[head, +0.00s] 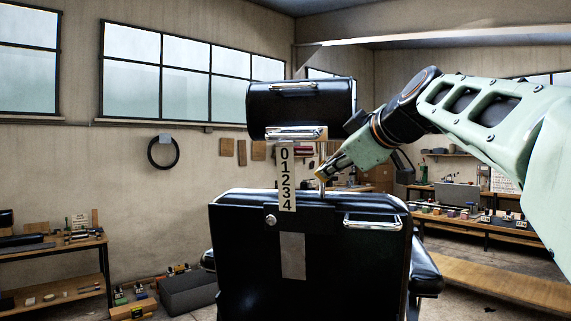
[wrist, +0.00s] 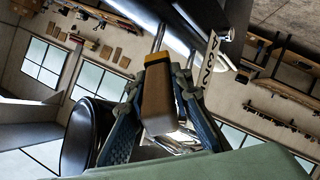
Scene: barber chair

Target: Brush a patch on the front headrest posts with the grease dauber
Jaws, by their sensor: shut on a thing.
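The black headrest (head: 300,108) sits above the chair back (head: 340,260) on chrome posts (head: 323,160). A strip numbered 0 to 4 (head: 287,177) hangs beside them; it also shows in the wrist view (wrist: 208,62). My gripper (head: 328,174) is at the gap between headrest and chair back, close to the right-hand post. In the wrist view my gripper (wrist: 158,105) is shut on a brown block with a yellow band (wrist: 160,95), seemingly the grease dauber. Thin chrome rods (wrist: 158,38) show beyond it. The dauber's tip is hidden, so I cannot tell whether it touches a post.
A chrome handle (head: 373,221) is on the chair back's right. A workbench (head: 50,250) stands at the left and a long shelf bench (head: 485,228) at the right. A grey bin (head: 188,291) is on the floor. The headrest and chair back leave a narrow gap.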

